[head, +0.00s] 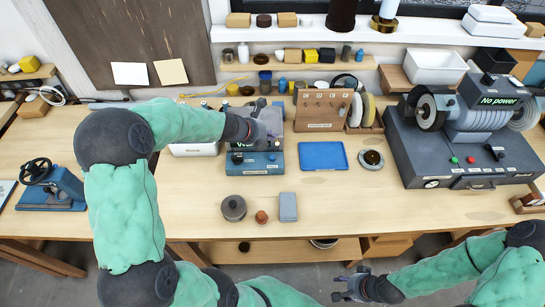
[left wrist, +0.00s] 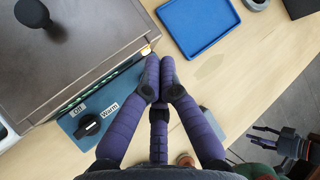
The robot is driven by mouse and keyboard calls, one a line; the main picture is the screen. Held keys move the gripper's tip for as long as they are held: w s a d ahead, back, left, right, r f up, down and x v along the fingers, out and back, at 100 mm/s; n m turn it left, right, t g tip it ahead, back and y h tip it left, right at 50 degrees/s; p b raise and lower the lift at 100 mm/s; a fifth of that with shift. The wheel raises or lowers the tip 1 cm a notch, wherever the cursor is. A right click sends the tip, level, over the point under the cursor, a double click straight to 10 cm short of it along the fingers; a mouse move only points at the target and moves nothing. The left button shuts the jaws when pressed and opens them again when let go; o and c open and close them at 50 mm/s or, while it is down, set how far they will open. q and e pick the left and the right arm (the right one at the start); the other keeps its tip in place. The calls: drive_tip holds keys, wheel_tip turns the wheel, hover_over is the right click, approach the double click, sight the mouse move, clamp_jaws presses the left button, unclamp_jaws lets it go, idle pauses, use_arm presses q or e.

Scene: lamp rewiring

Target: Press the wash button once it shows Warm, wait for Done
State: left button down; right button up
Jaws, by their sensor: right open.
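The blue-based washer (head: 255,163) stands on the bench under my left gripper. In the left wrist view its blue front panel (left wrist: 70,124) carries a black knob (left wrist: 88,125) between labels reading Off and Warm. I cannot tell clearly which label the knob points to. My left gripper (head: 268,133) is over the washer. Its purple fingertips (left wrist: 160,68) are together, at the right end of the panel, with nothing seen between them. They hide that end; I see no wash button and no Done sign. My right gripper (head: 352,287) is open and empty, off the bench's front edge.
A blue tray (head: 323,157) lies right of the washer. A lidded grey pot (head: 233,208), a small brown piece (head: 261,217) and a grey block (head: 288,207) stand in front. A grinder (head: 465,140) showing "No power" is at right. The front centre-right bench is clear.

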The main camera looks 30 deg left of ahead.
sight(270, 157)
use_arm(q)
wheel_tip(270, 157, down, 8)
drive_tip(key=b, duration=0.7)
drive_tip(key=shift+r, duration=0.2)
drive_tip(key=shift+f+b, duration=0.45)
drive_tip(key=shift+b, duration=0.2)
drive_tip(key=shift+f, duration=0.1)
idle(0.4)
drive_tip(key=shift+f, duration=0.3)
drive_tip(key=shift+s+f+b, duration=0.1)
drive_tip(key=shift+f+b, duration=0.4)
drive_tip(key=shift+b, duration=0.1)
idle(0.6)
idle(0.3)
drive_tip(key=shift+r+p, duration=0.9)
drive_tip(key=shift+p, duration=0.05)
wheel_tip(270, 157, up, 5)
drive_tip(key=p, duration=0.5)
